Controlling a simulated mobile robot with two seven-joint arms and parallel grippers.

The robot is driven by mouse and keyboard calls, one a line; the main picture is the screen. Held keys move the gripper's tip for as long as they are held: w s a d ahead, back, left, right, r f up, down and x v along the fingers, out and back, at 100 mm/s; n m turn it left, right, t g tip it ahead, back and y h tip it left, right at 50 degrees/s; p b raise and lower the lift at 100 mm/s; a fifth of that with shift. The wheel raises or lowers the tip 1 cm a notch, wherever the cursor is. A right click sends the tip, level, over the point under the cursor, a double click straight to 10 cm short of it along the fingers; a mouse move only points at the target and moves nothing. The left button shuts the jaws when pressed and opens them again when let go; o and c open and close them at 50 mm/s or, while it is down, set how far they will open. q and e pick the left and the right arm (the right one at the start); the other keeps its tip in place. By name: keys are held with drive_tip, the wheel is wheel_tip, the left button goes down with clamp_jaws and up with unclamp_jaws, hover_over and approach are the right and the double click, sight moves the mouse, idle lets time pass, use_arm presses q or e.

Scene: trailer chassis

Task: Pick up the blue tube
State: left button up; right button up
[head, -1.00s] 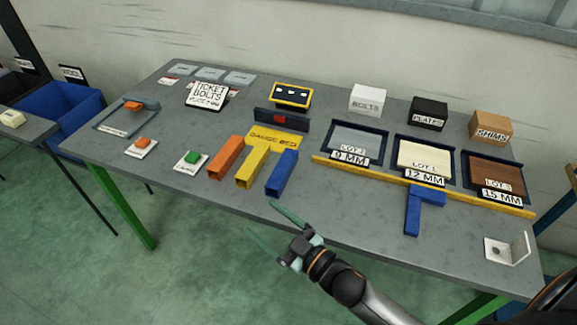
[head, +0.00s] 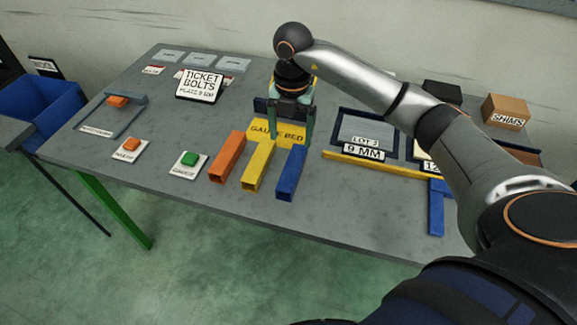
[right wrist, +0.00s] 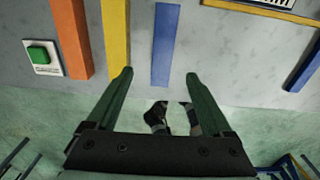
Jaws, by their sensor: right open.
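The blue tube (head: 291,173) lies on the grey table beside the yellow tube (head: 259,165), with the orange tube (head: 227,158) further left. My right gripper (head: 291,136) points down over the far end of the blue tube in the head view. It is open and empty. My left gripper is not in view.
A yellow gauge bed plate (head: 264,130) is behind the tubes. A green button (head: 189,158) is on the left. A yellow rail (head: 375,166), lot trays and another blue piece (head: 436,208) are on the right. The table between them is clear.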

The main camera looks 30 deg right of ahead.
sight(292, 166)
drive_tip(key=f, duration=0.8)
drive_tip(key=f+p, duration=0.1)
drive_tip(key=f, duration=0.3)
drive_tip(key=shift+s+d, duration=0.1)
drive_tip(key=shift+d, duration=0.15)
clamp_jaws()
idle(0.4)
